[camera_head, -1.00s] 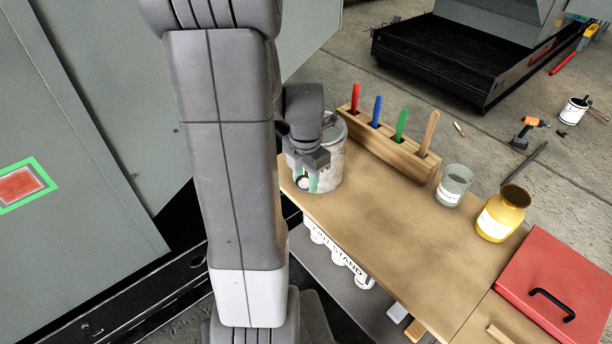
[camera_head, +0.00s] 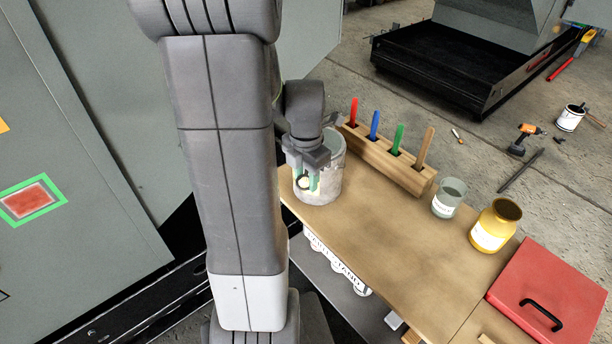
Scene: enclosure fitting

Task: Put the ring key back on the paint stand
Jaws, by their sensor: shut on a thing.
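The paint stand (camera_head: 390,226) is a wooden-topped table with lettering on its front edge, right of my arm. My gripper (camera_head: 306,180) points down over the stand's far left end, in front of a grey, paint-marked can (camera_head: 331,166). It is shut on a small ring-shaped thing, apparently the ring key (camera_head: 304,183), whose dark ring shows low between the greenish fingertips. The rest of the key is hidden or too small to make out. I cannot tell whether the key touches the stand or the can.
A wooden rack (camera_head: 388,163) holds coloured sticks along the back edge. A glass jar (camera_head: 448,198), a yellow jar (camera_head: 495,225) and a red box (camera_head: 553,287) stand farther right. The middle of the top is clear. A grey panel (camera_head: 90,120) is at left.

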